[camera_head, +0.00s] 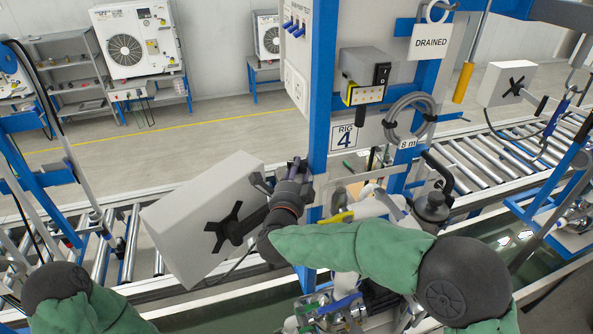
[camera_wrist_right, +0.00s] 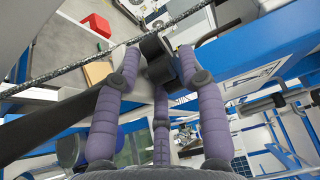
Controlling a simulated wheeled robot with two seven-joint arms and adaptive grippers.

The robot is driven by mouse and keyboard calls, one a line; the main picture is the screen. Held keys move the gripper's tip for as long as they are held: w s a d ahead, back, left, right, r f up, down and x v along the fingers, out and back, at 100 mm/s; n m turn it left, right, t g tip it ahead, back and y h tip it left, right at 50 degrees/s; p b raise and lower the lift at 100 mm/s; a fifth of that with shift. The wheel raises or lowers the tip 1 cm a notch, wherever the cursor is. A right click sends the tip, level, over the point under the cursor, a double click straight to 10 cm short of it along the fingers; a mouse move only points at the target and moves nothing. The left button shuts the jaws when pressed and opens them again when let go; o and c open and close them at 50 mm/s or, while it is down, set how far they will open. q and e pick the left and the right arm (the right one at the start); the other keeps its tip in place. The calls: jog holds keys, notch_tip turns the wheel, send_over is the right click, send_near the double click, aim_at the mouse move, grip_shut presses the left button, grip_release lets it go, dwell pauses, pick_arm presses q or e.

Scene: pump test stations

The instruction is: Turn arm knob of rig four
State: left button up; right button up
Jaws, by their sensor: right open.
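A pale flat box (camera_head: 185,222) with a black star-shaped mount (camera_head: 230,228) hangs tilted on a dark arm left of the upright. My right gripper (camera_head: 290,178) is at the upright, beside this box. In the wrist view, the purple fingers of my right gripper (camera_wrist_right: 158,65) are open around a dark round knob (camera_wrist_right: 153,45). Whether they touch it I cannot tell. In the head view the knob is largely hidden by the gripper. My left gripper is outside the picture.
Roller conveyors (camera_head: 480,160) run behind.

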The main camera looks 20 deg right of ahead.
jog(key=shift+w, duration=0.1)
grip_shut()
jog(key=shift+a+f+m+g+h+b, duration=0.15)
jog(key=shift+m+g+h+b, duration=0.5)
jog(key=shift+h, duration=0.35)
grip_release()
jog(key=v, duration=1.2)
